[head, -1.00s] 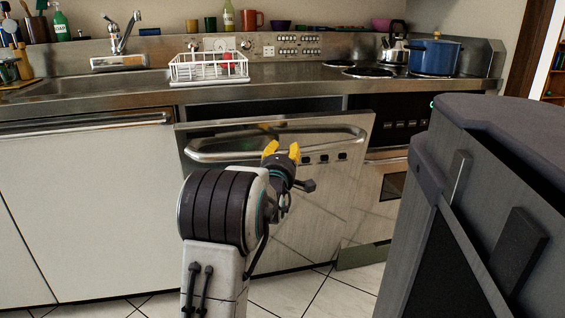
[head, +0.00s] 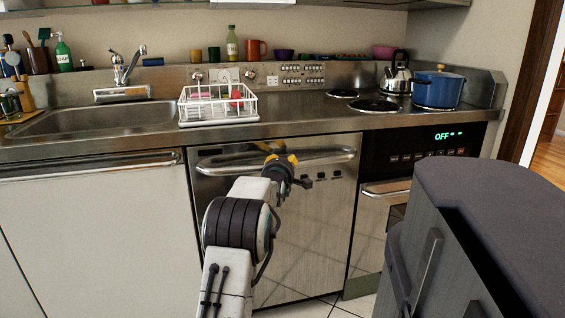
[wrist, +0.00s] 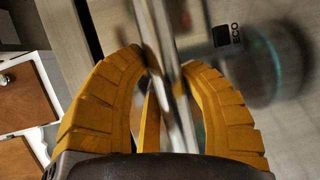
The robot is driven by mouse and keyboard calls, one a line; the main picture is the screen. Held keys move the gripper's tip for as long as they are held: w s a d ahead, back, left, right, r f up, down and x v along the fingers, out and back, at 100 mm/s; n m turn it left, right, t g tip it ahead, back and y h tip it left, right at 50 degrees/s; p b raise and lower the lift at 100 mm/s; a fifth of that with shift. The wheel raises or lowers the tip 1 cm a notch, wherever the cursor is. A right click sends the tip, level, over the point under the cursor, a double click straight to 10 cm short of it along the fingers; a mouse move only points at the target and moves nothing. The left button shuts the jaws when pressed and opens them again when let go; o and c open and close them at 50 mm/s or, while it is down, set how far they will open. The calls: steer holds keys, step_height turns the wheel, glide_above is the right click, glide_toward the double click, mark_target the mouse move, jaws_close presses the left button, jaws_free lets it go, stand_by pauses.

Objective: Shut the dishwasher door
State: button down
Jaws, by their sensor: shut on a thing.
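The dishwasher door (head: 308,235) is a steel front panel with a horizontal bar handle (head: 325,156) near its top and several small dark buttons below. In the head view the door stands upright, about flush with the cabinet fronts, and no gap shows above it. My gripper (head: 272,150) is at the middle of the handle. In the wrist view its yellow fingers (wrist: 172,75) are closed around the shiny handle bar (wrist: 175,90). My arm hides part of the door's left side and lower left.
A white dish rack (head: 217,106) stands on the counter beside the sink (head: 95,118). The oven (head: 425,150) with its lit display is right of the dishwasher. A blue pot (head: 437,90) and a kettle (head: 398,76) stand on the hob.

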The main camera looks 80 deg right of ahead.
steer(key=shift+w, duration=0.2)
steer(key=c, duration=0.7)
jaws_free()
steer(key=shift+s+a, duration=0.1)
steer(key=shift+a+r, duration=0.25)
steer(key=shift+a, duration=1.7)
steer(key=shift+a+r, duration=0.25)
steer(key=shift+a, duration=1.7)
steer(key=shift+a+r, duration=0.25)
steer(key=shift+a, duration=1.7)
